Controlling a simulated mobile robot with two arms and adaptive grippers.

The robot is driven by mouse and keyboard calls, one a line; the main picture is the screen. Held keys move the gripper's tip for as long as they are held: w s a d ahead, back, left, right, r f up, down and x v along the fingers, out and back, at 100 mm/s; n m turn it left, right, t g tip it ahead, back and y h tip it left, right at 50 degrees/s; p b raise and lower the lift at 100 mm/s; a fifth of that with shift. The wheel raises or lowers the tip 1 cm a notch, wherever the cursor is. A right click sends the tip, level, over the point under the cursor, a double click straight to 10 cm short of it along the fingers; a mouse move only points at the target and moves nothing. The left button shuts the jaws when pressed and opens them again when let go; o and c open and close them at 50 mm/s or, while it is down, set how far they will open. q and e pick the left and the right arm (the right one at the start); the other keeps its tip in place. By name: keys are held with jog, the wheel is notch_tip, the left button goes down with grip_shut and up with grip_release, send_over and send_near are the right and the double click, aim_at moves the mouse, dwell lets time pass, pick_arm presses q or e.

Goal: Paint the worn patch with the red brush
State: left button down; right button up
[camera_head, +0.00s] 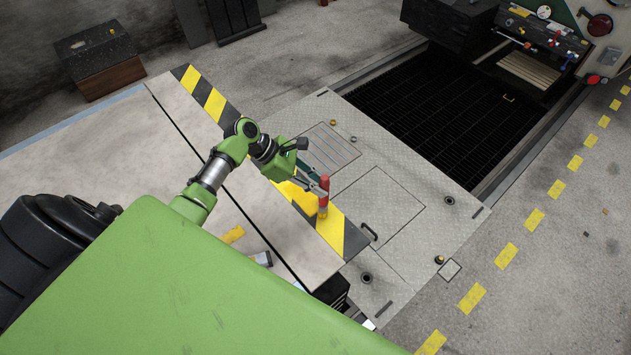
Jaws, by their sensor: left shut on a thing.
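My left gripper (318,187) reaches out over the yellow and black striped edge (331,230) of the pale platform. It is shut on a red upright thing (324,190), which looks like the red brush; its lower end shows orange and red just above or on the stripes, and I cannot tell whether it touches. A yellow stripe by it looks partly worn, but the worn patch is not clear at this size. My right gripper is not in view.
A metal plate floor (420,250) with hatches and a black handle (369,232) lies beyond the striped edge. A dark grated pit (450,110) is behind it. A dark brown box (100,60) stands at the back left. A tool-laden bench (540,45) is at the upper right.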

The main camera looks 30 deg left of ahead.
pick_arm(q)
jog(key=w+a+b, duration=0.2)
jog(key=a+b, duration=0.2)
jog(key=a, duration=0.4)
jog(key=w+a+b, duration=0.3)
jog(key=a+b, duration=0.2)
jog(key=a, duration=0.3)
jog(key=shift+w, duration=0.25)
dwell(2.4)
dwell(0.3)
